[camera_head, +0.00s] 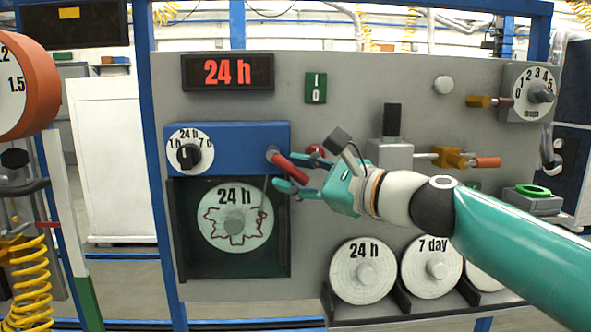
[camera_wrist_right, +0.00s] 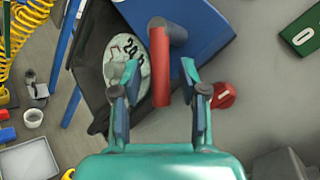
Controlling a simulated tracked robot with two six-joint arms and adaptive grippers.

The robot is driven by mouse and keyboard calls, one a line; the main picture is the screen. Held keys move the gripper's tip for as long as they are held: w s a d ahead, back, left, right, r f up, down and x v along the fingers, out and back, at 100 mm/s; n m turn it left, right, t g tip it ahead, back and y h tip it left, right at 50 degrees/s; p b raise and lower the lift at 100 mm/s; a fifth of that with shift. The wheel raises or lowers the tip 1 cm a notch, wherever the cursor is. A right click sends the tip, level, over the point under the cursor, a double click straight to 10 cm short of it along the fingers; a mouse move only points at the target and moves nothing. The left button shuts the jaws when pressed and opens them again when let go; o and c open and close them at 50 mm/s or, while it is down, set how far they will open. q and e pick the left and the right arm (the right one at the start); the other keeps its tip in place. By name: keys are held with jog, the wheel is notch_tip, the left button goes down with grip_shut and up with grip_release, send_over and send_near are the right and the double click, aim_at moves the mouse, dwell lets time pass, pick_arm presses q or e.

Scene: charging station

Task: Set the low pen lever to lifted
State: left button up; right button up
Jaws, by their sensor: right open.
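The pen lever is a red handle (camera_head: 288,168) on a grey pivot at the right of the blue recorder housing (camera_head: 240,136); it slants down to the right. Below it is the round chart (camera_head: 217,228) marked 24 h, with a red trace and a thin pen arm. My right gripper (camera_head: 286,172) is open at the lever, its fingers above and below it. In the right wrist view the red lever (camera_wrist_right: 160,78) lies between the two open fingers (camera_wrist_right: 160,84), with gaps visible on both sides. My left gripper is not in view.
A dial knob (camera_head: 189,155) is on the housing's left. A black-topped valve block (camera_head: 391,151) and brass fittings (camera_head: 453,158) stand to the right. Spare charts (camera_head: 363,285) sit in a rack below.

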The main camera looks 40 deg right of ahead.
jog(key=shift+w, duration=0.15)
grip_shut()
dwell(0.4)
